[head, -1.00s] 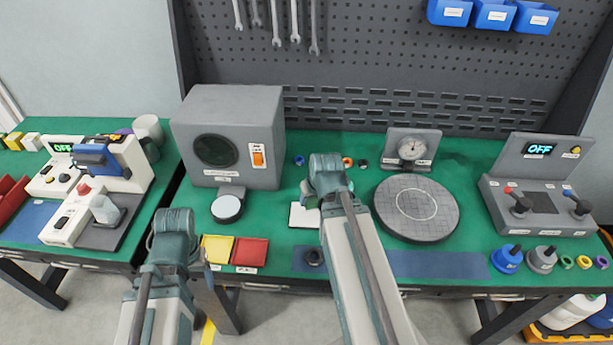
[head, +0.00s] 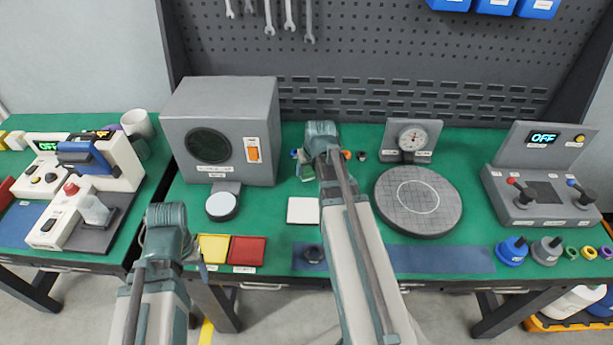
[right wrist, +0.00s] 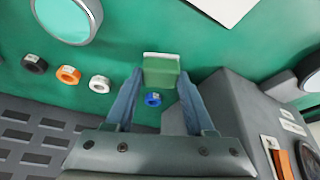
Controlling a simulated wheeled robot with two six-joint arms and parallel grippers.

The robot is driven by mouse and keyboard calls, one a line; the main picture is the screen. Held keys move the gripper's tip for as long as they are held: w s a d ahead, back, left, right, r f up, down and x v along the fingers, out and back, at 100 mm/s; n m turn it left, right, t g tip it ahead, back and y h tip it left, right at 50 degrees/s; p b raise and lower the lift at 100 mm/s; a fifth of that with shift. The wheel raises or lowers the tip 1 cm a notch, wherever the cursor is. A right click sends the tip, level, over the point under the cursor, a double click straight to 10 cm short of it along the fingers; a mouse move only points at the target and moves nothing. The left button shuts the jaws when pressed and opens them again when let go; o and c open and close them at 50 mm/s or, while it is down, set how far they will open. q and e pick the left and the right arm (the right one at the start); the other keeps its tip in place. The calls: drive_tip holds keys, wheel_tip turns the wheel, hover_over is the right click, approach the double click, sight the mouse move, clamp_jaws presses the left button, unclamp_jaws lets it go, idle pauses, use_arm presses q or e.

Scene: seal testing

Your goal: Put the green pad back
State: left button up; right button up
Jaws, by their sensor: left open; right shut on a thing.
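The green pad (right wrist: 161,72) shows in the right wrist view as a small green block with a pale strip along one edge. It lies between the two fingertips of my right gripper (right wrist: 160,82), which is shut on it. In the head view the right gripper (head: 306,170) is at the back of the table, beside the grey box, and the pad shows only as a small greenish patch. A white square plate (head: 303,210) lies bare on the table nearer the front. My left gripper (head: 199,262) is open, by the front edge near the yellow tray; its fingers are mostly hidden.
A blue ring (right wrist: 153,99) sits close to the pad, in a row with white, orange (right wrist: 68,75) and black rings. The grey box (head: 222,130) stands left of my right gripper, the turntable (head: 418,200) right. Yellow (head: 214,248) and red (head: 247,251) trays lie in front.

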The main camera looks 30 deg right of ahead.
drive_tip(key=shift+f+b, duration=0.9)
drive_tip(key=shift+f, duration=0.4)
drive_tip(key=shift+f, duration=0.2)
drive_tip(key=o, duration=1.2)
drive_tip(key=shift+r, duration=0.1)
drive_tip(key=shift+r, duration=0.1)
drive_tip(key=p+v, duration=1.1)
drive_tip(key=v, duration=0.1)
